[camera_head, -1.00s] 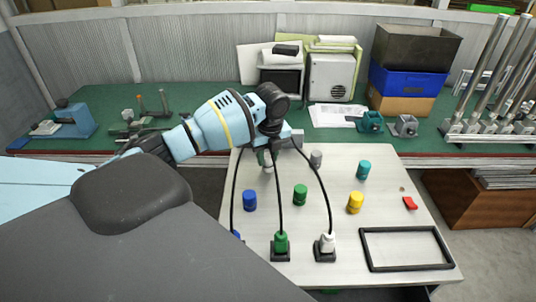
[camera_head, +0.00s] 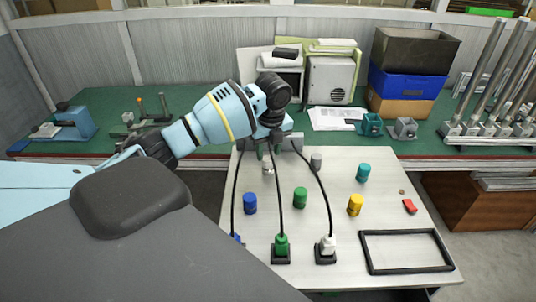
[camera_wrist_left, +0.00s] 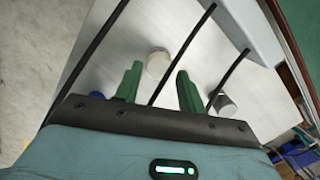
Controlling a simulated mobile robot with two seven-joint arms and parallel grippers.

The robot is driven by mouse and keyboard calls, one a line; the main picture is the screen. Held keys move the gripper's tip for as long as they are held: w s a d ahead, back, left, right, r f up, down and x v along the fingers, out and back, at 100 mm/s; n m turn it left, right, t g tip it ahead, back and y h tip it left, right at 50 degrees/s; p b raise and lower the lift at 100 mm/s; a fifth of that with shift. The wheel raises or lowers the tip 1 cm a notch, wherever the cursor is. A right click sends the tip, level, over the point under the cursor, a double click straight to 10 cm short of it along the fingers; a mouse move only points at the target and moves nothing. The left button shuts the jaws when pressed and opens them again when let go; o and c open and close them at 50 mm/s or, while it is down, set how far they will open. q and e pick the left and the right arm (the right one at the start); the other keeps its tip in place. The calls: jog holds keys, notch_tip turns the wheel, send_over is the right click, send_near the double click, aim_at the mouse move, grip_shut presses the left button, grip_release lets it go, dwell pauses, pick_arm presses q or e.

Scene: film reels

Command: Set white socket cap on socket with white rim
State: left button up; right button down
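The white socket cap (camera_head: 268,169) stands on the pale table below my left gripper (camera_head: 268,153). In the left wrist view, the cap (camera_wrist_left: 157,62) shows as a round white top beyond the gap between the green fingertips (camera_wrist_left: 158,72), with room on both sides. My left gripper is open and empty, pointing down. A white piece (camera_head: 327,243) with a black cable sits in a black base (camera_head: 325,258) at the table's front; I cannot make out a white rim there. My right gripper is out of view.
Blue (camera_head: 250,203), green (camera_head: 300,197), yellow (camera_head: 355,205), teal (camera_head: 363,172) and grey (camera_head: 316,160) cylinders stand around the table. Black cables arch from the grey box at the back to the front bases. A black frame (camera_head: 408,232) and red piece (camera_head: 409,206) lie right.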

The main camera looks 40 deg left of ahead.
aim_at(270, 161)
pick_arm(q)
notch_tip(270, 161, up, 7)
jog(key=shift+s+d, duration=0.2)
jog(key=shift+d, duration=0.25)
dwell(0.5)
jog(key=shift+r, duration=0.1)
dwell(0.5)
